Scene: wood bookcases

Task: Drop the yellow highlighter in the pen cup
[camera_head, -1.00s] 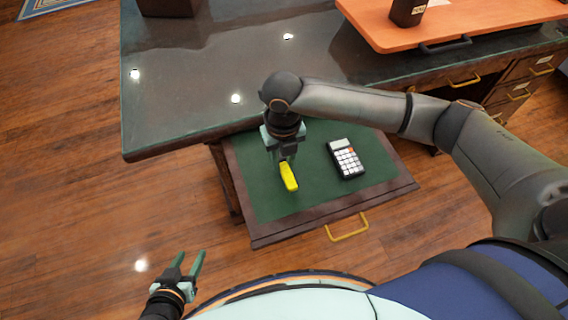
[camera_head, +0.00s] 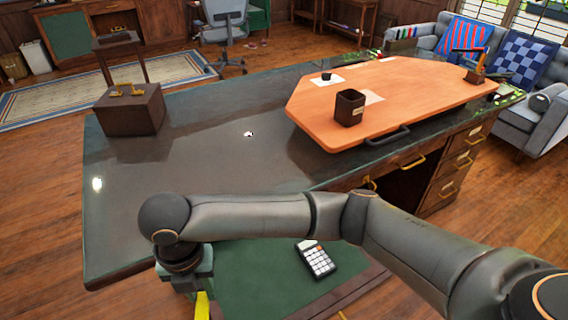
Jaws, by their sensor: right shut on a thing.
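The yellow highlighter (camera_head: 203,307) shows at the bottom edge, below my right gripper (camera_head: 198,293). The gripper is shut on it, and its lower end is cut off by the frame. They are over the left part of the green-lined open drawer (camera_head: 255,275); I cannot tell how high above it. My left gripper is out of view.
A calculator (camera_head: 315,259) lies in the drawer, right of the gripper. A brown box (camera_head: 131,110) with brass-coloured pieces stands at the desk's left end. The dark desk top (camera_head: 215,150) between box and board is clear. A dark handle (camera_head: 380,139) sits at the board's front edge.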

